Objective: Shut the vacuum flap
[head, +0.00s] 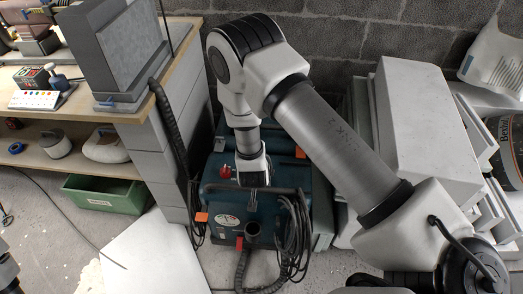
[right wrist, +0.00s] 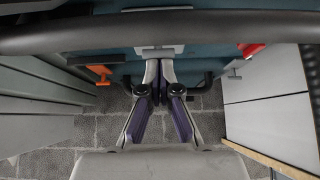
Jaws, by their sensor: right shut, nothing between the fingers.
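The vacuum (head: 215,200) is a teal box with orange clips, a red knob and a black hose, standing on the floor by the wall. My right gripper (head: 252,206) points down at its front side. In the right wrist view the gripper (right wrist: 158,66) is shut and empty. Its tips are at a small grey plate (right wrist: 160,50) on the teal body (right wrist: 215,65). I cannot tell whether they touch it, or whether this plate is the flap. At the lower left edge of the head view a dark part, perhaps my left gripper (head: 8,272), is cut off.
A black tube crosses the top of the right wrist view close to the gripper. Coiled black cable (head: 294,235) hangs at the vacuum's right. A workbench (head: 150,105) stands left, with a green crate (head: 103,194) below. Pale blocks (head: 425,120) are stacked at right.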

